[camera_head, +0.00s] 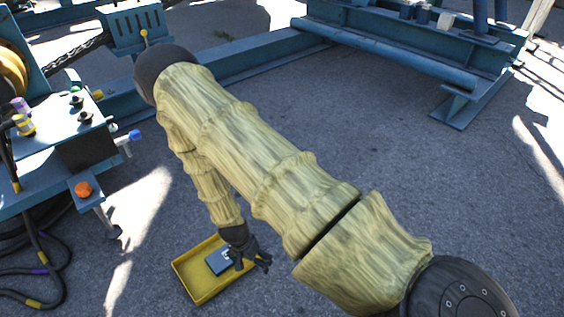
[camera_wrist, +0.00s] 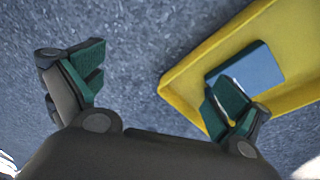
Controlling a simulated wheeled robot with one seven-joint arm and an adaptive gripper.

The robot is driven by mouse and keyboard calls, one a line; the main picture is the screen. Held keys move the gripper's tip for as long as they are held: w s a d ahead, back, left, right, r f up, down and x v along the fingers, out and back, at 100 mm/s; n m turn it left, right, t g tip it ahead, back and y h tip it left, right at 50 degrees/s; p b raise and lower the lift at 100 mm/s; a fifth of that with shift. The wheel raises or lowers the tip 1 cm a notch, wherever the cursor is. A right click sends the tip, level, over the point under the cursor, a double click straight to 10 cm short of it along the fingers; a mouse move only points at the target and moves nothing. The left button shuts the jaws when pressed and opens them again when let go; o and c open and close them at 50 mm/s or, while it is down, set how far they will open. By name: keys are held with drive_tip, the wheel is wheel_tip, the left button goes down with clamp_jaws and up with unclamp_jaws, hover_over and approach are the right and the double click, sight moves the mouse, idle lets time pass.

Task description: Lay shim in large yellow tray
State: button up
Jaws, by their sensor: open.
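The large yellow tray (camera_head: 186,277) sits on the grey asphalt at the bottom of the head view. A flat blue-grey rectangular piece, apparently the shim (camera_head: 217,262), is within the tray's outline and looks to be lying in it. My gripper (camera_head: 250,257) is at the tray's right side, with its fingers spread. In the wrist view my gripper (camera_wrist: 158,85) is open, with nothing between the fingers. Its right finger covers part of the shim (camera_wrist: 255,70) and the near rim of the tray (camera_wrist: 190,75). I cannot tell whether that finger touches the shim.
A blue machine stand (camera_head: 60,165) with knobs and an orange button (camera_head: 83,189) stands at left. Black hoses (camera_head: 45,260) lie below it. A blue steel frame (camera_head: 400,60) crosses the back. The asphalt (camera_head: 420,190) at right is clear.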

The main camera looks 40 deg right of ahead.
drive_tip(key=s+a+r+n+y, duration=0.1)
drive_tip(key=s+a+r+n, duration=0.1)
drive_tip(key=s+n, duration=0.4)
drive_tip(key=s+a+r+n+y, duration=0.1)
drive_tip(key=s+n, duration=0.5)
drive_tip(key=s, duration=1.1)
drive_tip(key=shift+a+r+t, duration=0.4)
drive_tip(key=shift+a+r, duration=0.3)
drive_tip(key=shift+a, duration=0.3)
